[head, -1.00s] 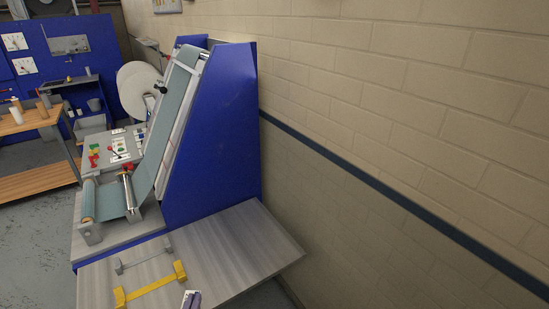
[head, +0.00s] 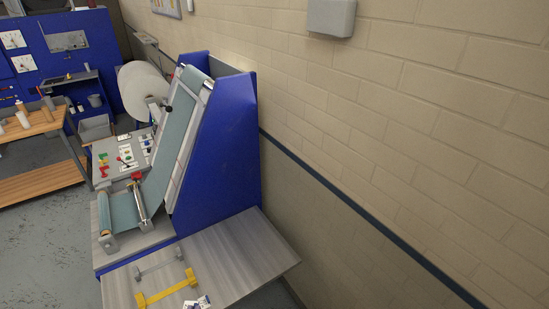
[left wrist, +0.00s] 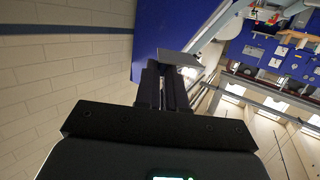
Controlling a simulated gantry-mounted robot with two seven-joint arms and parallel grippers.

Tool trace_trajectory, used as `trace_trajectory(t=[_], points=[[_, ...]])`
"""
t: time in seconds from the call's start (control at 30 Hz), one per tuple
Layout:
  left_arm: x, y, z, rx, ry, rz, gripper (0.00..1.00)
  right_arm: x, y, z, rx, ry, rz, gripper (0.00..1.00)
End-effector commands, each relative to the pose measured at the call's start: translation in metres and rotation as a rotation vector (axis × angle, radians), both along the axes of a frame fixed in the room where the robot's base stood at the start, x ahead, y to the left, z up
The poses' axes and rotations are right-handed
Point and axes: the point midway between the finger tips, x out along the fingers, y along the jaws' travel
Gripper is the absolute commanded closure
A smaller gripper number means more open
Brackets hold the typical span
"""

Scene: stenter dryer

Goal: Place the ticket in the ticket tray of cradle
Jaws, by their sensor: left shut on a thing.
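My left gripper (left wrist: 166,75) shows in the left wrist view with dark fingers shut on a thin, flat grey card, the ticket (left wrist: 181,58), which sticks out past the fingertips. Beyond it are the blue machine side and the brick wall. In the head view, the cradle (head: 166,288) lies on the grey table, with a yellow bar nearer and a grey bar behind. A small white and dark-blue patch (head: 196,302) is cut off at the bottom edge, right of the yellow bar; I cannot tell whether it is a tray or my gripper with the ticket. My right gripper is not seen.
The stenter dryer's tall blue side panel (head: 218,145) stands behind the grey table (head: 245,262). The brick wall (head: 400,140) runs close along the right. A control panel (head: 125,155) and a wooden bench (head: 40,180) are at the left. The table's right part is clear.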

Motion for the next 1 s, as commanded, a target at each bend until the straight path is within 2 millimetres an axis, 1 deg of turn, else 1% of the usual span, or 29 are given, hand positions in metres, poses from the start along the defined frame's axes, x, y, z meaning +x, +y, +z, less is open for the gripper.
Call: trace_trajectory(t=[0.03,0.2,0.3,0.47,0.53,0.6,0.67,0.73,0.77,0.87,0.9,1.0], points=[[-0.004,0.0,0.018,0.0,0.002,0.0,1.0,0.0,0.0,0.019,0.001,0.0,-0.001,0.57],[-0.013,0.0,0.036,0.0,0.002,0.0,1.0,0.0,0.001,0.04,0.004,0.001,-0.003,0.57],[-0.016,0.0,0.042,0.0,0.0,0.0,1.0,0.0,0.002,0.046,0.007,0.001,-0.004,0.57],[-0.018,0.001,0.046,-0.001,0.0,0.001,1.0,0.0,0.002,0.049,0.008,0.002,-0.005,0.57],[-0.018,0.005,0.047,-0.001,0.0,0.017,1.0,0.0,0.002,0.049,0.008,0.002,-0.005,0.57],[-0.018,0.014,0.042,0.0,0.002,0.048,1.0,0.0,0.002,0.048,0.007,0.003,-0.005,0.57],[-0.019,0.025,0.034,0.001,0.005,0.085,1.0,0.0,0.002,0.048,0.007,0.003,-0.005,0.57],[-0.023,0.04,0.02,0.001,0.007,0.145,1.0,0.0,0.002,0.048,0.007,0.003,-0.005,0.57],[-0.023,0.047,0.01,-0.001,0.005,0.176,1.0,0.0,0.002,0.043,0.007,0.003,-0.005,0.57],[-0.025,0.072,-0.033,-0.003,0.005,0.298,1.0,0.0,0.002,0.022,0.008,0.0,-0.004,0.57],[-0.025,0.081,-0.052,-0.002,0.004,0.351,1.0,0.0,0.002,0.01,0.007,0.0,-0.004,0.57],[-0.025,0.099,-0.094,-0.004,0.002,0.471,1.0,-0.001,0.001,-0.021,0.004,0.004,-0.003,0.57]])
